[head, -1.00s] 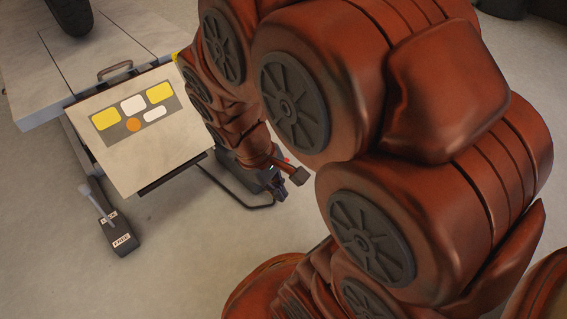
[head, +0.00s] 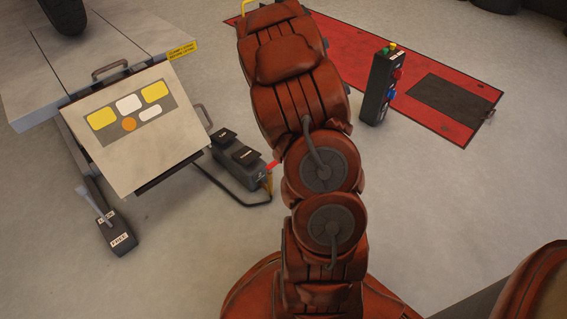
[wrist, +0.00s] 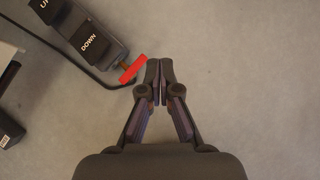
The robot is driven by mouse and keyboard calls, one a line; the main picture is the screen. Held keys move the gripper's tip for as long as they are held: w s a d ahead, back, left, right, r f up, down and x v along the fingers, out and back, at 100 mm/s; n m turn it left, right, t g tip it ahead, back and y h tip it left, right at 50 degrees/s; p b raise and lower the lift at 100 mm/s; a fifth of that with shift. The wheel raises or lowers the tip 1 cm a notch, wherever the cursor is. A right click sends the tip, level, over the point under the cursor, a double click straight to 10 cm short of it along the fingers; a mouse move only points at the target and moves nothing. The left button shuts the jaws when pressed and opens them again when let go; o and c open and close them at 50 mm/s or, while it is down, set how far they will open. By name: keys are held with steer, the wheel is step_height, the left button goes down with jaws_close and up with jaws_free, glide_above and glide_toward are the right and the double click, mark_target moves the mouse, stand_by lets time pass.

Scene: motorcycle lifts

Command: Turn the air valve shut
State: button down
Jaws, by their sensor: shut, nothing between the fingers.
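The air valve's small red handle (head: 273,165) shows at the near right end of the dark foot-pedal box (head: 243,166), just left of my arm. In the wrist view the red handle (wrist: 132,68) lies slantwise off the end of the pedal box (wrist: 88,40), over a brownish fitting. My gripper (wrist: 160,66) is shut and empty. Its tips appear just right of the handle in that view, with a narrow gap of floor between; the height difference cannot be told. In the head view my arm hides the gripper.
A lift platform (head: 120,60) with a tilted panel (head: 100,155) stands left. A lever box marked FREE (head: 117,238) is on the floor. A black hose runs to the pedal box. A button box (head: 380,88) stands by a red lift (head: 450,95).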

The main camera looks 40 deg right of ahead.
steer(key=s+a+f+n+g+y, duration=0.1)
steer(key=s+a+f+n+y, duration=0.1)
steer(key=s+f+n, duration=0.3)
steer(key=a+f+n+y, duration=0.2)
steer(key=f+y, duration=0.1)
steer(key=f, duration=0.4)
steer(key=w+f+b, duration=0.4)
steer(key=w+f, duration=0.2)
steer(key=f, duration=0.4)
steer(key=shift+d, duration=0.45)
steer(key=shift+r, duration=0.1)
steer(key=shift+w+n, duration=0.1)
steer(key=shift+n, duration=0.2)
steer(key=shift+w+d+n+p, duration=0.15)
steer(key=shift+w+n+p, duration=0.55)
steer(key=shift+w+p, duration=0.15)
